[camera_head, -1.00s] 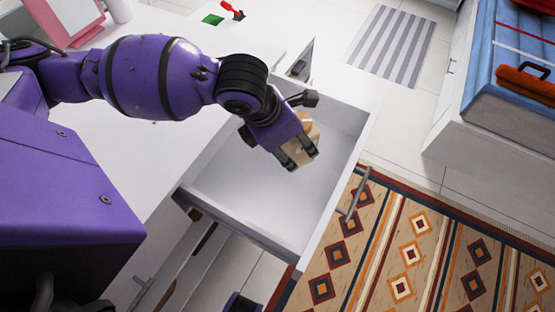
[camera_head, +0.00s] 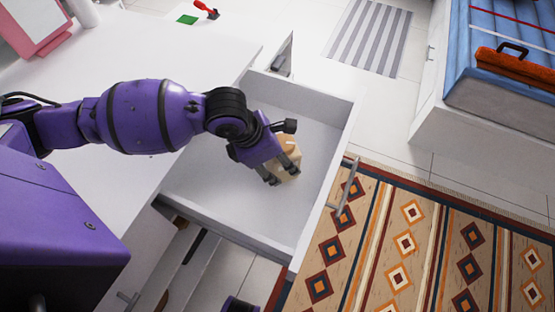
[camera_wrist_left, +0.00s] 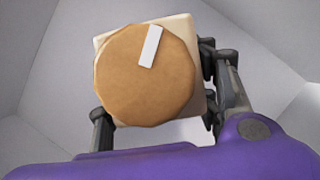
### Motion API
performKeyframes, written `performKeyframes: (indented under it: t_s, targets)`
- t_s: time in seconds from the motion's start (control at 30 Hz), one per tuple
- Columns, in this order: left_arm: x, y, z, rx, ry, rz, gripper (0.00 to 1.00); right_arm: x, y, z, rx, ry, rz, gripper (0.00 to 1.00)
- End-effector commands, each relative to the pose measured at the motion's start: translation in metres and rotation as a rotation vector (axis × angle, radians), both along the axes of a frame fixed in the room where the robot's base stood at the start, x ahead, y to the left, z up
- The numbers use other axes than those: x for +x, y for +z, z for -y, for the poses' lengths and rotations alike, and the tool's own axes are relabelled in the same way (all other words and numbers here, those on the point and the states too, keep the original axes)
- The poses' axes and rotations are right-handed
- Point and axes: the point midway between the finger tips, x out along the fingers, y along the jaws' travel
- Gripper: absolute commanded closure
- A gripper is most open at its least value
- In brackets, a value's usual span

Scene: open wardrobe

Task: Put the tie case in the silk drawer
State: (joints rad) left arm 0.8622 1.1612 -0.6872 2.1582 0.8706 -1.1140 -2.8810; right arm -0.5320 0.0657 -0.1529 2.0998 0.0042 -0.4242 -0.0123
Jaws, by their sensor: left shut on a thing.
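The tie case (camera_head: 288,162), a cream and tan block, is partly hidden by my left gripper (camera_head: 280,177). In the left wrist view the case (camera_wrist_left: 145,75) shows a round tan top with a white strip and a pale squarish body. My left gripper (camera_wrist_left: 155,120) is shut on it, with a dark finger on either side. The open white drawer (camera_head: 225,205) lies under and around gripper and case; its inside is otherwise empty. I cannot tell whether the case touches the drawer floor. My right gripper is not in view.
The white cabinet top (camera_head: 150,65) lies left of the drawer. The drawer's front with its handle (camera_head: 342,187) faces a patterned rug (camera_head: 415,240). A blue-covered bed or bench with an orange case (camera_head: 515,68) stands at the upper right.

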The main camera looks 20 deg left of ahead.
Motion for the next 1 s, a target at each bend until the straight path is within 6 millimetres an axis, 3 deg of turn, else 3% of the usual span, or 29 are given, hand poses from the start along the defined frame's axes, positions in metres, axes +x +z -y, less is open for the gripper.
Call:
performKeyframes:
  t_s: [0.3, 0.33, 0.47, 0.8, 1.0]
  targets:
    - [0.001, -0.004, 0.000, 0.001, 0.000, 0.002, 0.77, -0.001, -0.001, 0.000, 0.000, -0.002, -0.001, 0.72]
    - [0.001, -0.005, 0.000, 0.001, 0.000, 0.002, 0.42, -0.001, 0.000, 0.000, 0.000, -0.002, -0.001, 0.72]
    - [0.001, -0.004, 0.000, 0.001, 0.000, 0.002, 0.27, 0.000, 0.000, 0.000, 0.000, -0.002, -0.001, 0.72]
    - [0.000, -0.002, -0.001, 0.001, 0.000, 0.002, 0.27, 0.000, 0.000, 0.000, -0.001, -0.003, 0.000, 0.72]
    - [-0.006, 0.023, -0.009, 0.004, -0.003, 0.005, 0.27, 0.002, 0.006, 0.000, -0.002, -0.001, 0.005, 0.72]
